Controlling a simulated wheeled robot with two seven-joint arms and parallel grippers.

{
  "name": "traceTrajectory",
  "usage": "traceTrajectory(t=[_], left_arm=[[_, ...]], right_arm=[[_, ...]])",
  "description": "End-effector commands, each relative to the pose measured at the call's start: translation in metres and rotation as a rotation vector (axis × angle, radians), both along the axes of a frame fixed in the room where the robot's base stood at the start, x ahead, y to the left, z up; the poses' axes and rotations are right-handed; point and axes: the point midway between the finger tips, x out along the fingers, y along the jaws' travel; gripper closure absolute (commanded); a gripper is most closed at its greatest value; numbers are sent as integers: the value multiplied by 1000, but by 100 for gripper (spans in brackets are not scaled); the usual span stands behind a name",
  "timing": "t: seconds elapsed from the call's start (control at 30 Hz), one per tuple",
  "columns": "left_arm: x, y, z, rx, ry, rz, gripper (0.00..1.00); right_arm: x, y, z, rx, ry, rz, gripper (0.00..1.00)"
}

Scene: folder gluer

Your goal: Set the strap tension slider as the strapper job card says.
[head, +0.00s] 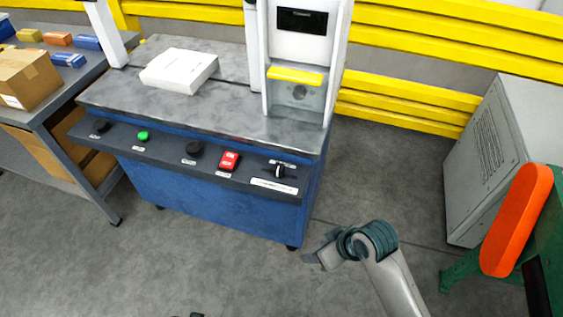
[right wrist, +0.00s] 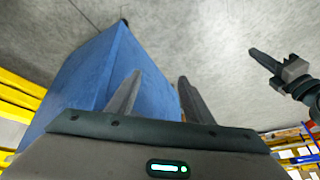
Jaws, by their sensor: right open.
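The strapper (head: 215,205) has a grey top, a blue body and a dark sloping control panel on its front edge. The tension slider appears to be the small black handle (head: 279,171) at the panel's right end, with white labels (head: 274,185) too small to read. No job card can be made out. My right gripper (head: 312,257) is open and empty, in front of and below the panel's right corner, apart from it. In the right wrist view its two fingers (right wrist: 160,76) show before the blue body. My left gripper (right wrist: 268,65) shows at the right there, its opening unclear.
The panel also has a red switch (head: 229,161), a green button (head: 143,135) and black knobs (head: 194,148). A white box (head: 179,71) lies on top. A side table with cartons (head: 26,78) stands left; a grey cabinet (head: 490,150) right. The floor in front is clear.

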Motion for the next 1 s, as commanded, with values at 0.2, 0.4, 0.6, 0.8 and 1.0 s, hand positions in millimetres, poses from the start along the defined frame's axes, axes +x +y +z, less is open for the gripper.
traceTrajectory(t=[0.2, 0.4, 0.6, 0.8, 1.0], left_arm=[[-23, 3, -73, 4, 39, -5, 100], [-54, 7, -135, 8, 68, -11, 100], [-95, 14, -187, 12, 94, -18, 100], [-143, 22, -227, 16, 122, -23, 100], [-185, 31, -250, 19, 141, -29, 100]], right_arm=[[59, 31, 31, 7, -34, 190, 53], [107, 48, 59, -8, -47, 339, 53], [153, 53, 94, -40, -54, 461, 53], [197, 47, 137, -80, -54, 550, 53], [230, 36, 177, -112, -50, 601, 53]])
